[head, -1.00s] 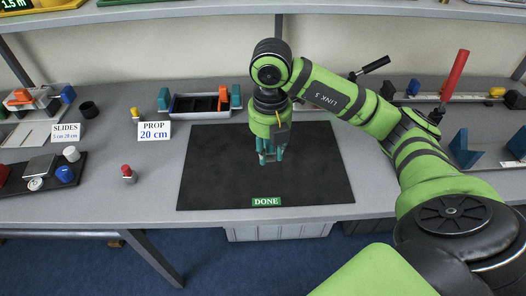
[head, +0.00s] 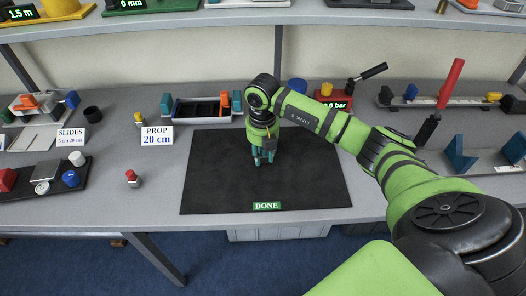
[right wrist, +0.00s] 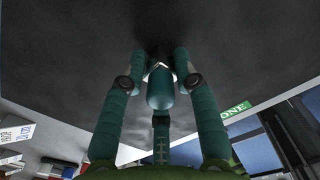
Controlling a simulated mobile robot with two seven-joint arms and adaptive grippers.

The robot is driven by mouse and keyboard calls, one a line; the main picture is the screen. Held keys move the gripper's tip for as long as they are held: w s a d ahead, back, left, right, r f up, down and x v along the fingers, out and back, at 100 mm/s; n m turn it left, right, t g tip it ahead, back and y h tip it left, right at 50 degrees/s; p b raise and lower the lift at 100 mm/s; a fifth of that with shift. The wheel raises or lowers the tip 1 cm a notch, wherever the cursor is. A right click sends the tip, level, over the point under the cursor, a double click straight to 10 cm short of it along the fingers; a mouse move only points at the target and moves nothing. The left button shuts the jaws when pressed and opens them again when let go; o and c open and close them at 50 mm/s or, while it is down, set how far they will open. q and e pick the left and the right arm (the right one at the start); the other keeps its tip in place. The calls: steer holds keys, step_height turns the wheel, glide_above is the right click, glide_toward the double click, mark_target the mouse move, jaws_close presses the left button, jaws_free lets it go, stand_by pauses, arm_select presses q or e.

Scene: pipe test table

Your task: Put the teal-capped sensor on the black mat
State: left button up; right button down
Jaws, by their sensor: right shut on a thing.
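My right gripper (head: 263,157) points down over the middle of the black mat (head: 215,185), a little behind its center. In the right wrist view its teal fingers are closed around the teal-capped sensor (right wrist: 160,90), with a pale part showing just past the cap. The sensor's far end is close to the mat's dark surface with a dark shadow beside it; I cannot tell whether it touches. In the head view the sensor is largely hidden by the fingers. My left gripper is not in view.
A green DONE label (head: 266,206) lies at the mat's front edge. A tray (head: 190,110) with orange and teal pieces stands behind the mat. A PROP 20 cm sign (head: 157,136) and a red-capped piece (head: 132,178) stand to the left. The mat around the gripper is clear.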

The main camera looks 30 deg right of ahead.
steer(key=shift+f, duration=0.2)
steer(key=c, duration=0.9)
jaws_free()
steer(key=shift+c, duration=0.2)
steer(key=shift+r, duration=0.15)
steer(key=shift+r, duration=0.2)
step_height(320, 180, up, 11)
steer(key=shift+a+f+b, duration=0.1)
steer(key=shift+f+b, duration=0.1)
steer(key=shift+b, duration=1)
steer(key=shift+s+r, duration=0.1)
steer(key=shift+r, duration=0.5)
